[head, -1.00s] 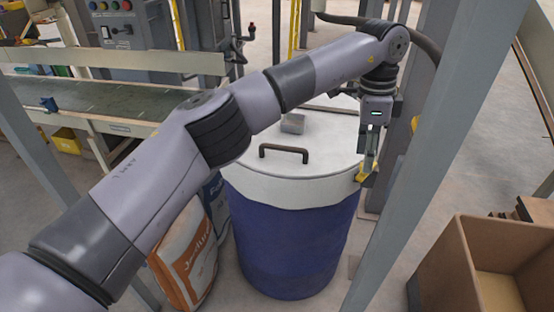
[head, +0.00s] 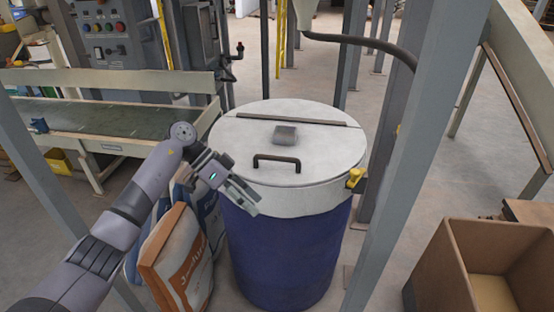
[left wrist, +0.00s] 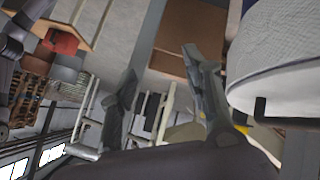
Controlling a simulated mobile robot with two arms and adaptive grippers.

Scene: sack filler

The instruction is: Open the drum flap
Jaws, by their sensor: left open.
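The blue drum (head: 285,255) stands upright with a pale round lid on top. Its flap (head: 235,145) lies flat and shut, with a dark handle (head: 277,160) near the front edge and a dark hinge bar (head: 300,119) behind. A small grey block (head: 285,135) sits on the flap. A yellow latch (head: 355,178) is at the lid's right rim. My left gripper (head: 248,198) is open and empty, at the drum's front left, apart from the handle. In the left wrist view its fingers (left wrist: 162,95) are spread, with the drum lid (left wrist: 285,55) to their right. My right gripper is not in view.
Paper sacks (head: 178,255) stand left of the drum, below my left arm. Grey frame posts (head: 420,160) rise at the right and left. An open cardboard box (head: 480,260) is at the lower right. A conveyor (head: 100,120) and control panel (head: 110,45) are behind left.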

